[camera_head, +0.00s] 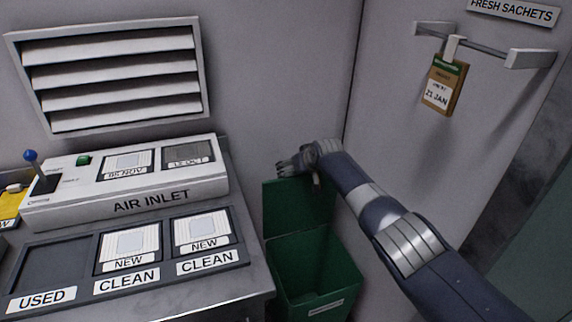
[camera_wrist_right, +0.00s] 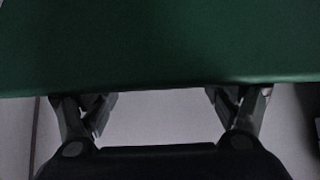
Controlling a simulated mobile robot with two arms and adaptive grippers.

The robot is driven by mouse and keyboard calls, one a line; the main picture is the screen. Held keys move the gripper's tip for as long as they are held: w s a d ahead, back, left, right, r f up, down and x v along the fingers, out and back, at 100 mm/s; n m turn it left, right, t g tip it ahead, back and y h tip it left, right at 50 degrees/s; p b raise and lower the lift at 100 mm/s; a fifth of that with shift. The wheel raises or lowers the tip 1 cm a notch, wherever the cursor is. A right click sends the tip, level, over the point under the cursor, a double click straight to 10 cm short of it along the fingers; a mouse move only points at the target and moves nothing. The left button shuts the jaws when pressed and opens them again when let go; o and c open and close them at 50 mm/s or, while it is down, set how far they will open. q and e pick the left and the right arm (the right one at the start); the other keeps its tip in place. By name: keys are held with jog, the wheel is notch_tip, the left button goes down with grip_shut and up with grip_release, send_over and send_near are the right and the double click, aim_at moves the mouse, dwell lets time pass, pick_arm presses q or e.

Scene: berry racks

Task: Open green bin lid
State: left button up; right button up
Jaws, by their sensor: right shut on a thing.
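The green bin (camera_head: 318,275) stands on the floor to the right of the metal counter, with its inside showing. Its green lid (camera_head: 285,208) stands upright at the back of the bin, tilted open. My right gripper (camera_head: 283,168) is at the lid's top edge, shut on the lid. In the right wrist view the lid (camera_wrist_right: 160,45) fills the upper half, and the fingers of the right gripper (camera_wrist_right: 160,100) meet its edge, set wide apart across it. My left gripper is not in view.
The counter (camera_head: 258,280) on the left carries the air inlet unit (camera_head: 160,198) and a tray (camera_head: 238,243) with labelled slots. A rail (camera_head: 480,46) with a hanging sachet (camera_head: 443,85) is on the right wall. A vent (camera_head: 110,75) is on the back wall.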

jog(key=shift+s+a+f, duration=0.2)
jog(key=shift+a+f, duration=0.05)
jog(key=shift+f, duration=0.35)
jog(key=o, duration=1.2)
jog(key=shift+o, duration=0.2)
jog(key=shift+d+r, duration=0.1)
jog(key=shift+r, duration=0.1)
jog(key=shift+v, duration=1.35)
jog(key=v, duration=0.9)
jog(key=shift+w+r, duration=0.2)
jog(key=shift+r, duration=0.4)
jog(key=shift+f, duration=0.1)
